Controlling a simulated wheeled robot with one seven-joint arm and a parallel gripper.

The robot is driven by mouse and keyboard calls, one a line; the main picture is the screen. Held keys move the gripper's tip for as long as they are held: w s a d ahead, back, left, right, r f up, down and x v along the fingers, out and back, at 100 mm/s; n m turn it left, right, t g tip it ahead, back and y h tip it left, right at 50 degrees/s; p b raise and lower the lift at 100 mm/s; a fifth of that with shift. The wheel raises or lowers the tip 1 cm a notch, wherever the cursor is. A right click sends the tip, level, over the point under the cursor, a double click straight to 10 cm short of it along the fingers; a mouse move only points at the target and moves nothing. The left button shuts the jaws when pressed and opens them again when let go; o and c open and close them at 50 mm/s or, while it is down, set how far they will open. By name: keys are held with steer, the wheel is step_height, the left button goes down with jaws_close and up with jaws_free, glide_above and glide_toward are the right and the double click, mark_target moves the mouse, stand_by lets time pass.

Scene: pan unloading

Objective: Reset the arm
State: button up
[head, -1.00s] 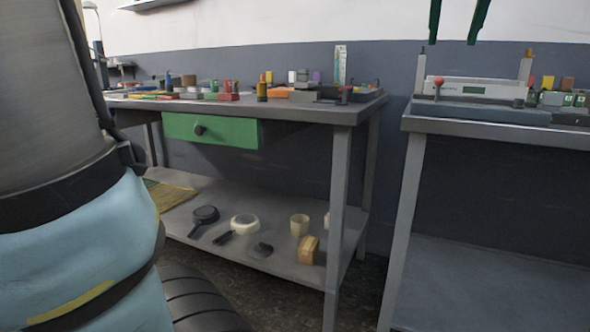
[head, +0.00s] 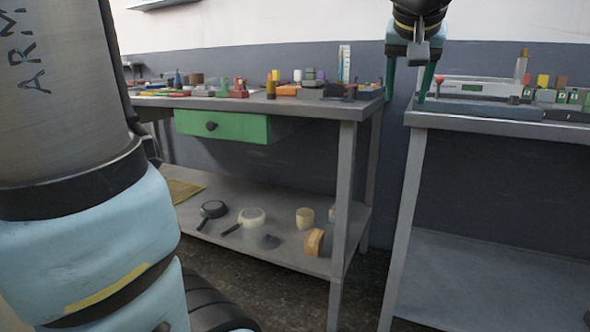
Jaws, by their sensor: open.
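My gripper (head: 408,91) hangs at the upper right in the head view, in front of the gap between the two benches. Its two green fingers are apart, with nothing between them. A dark pan (head: 212,210) lies on the lower shelf (head: 290,256) of the left bench. A cream pan (head: 251,217) with a dark handle lies to its right on the same shelf. My gripper is well above and to the right of both pans. My arm's large link covers the left side of the view.
The left bench top (head: 330,108) carries many small coloured items. A green drawer (head: 222,126) hangs under it. A beige cup (head: 305,219) and a tan wooden block (head: 314,242) stand on the shelf. The right bench (head: 500,125) holds a white device (head: 476,87); its lower shelf is bare.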

steer(key=w+a+f+n+g+y, duration=0.1)
steer(key=w+a+f+g+y, duration=0.15)
steer(key=a+f, duration=1.1)
steer(key=s+a+f+n+g+p, duration=0.1)
steer(key=s+a+f+g, duration=0.15)
steer(key=a+f, duration=0.5)
steer(key=s+a+f+n+g, duration=0.1)
steer(key=s+a+f+n, duration=0.15)
steer(key=a+f, duration=0.45)
step_height(320, 180, up, 25)
steer(key=d+p, duration=0.1)
steer(key=p, duration=2.5)
steer(key=shift+s+d+r+m, duration=0.2)
steer(key=shift+s+d+m, duration=0.1)
steer(key=shift+d+m, duration=0.15)
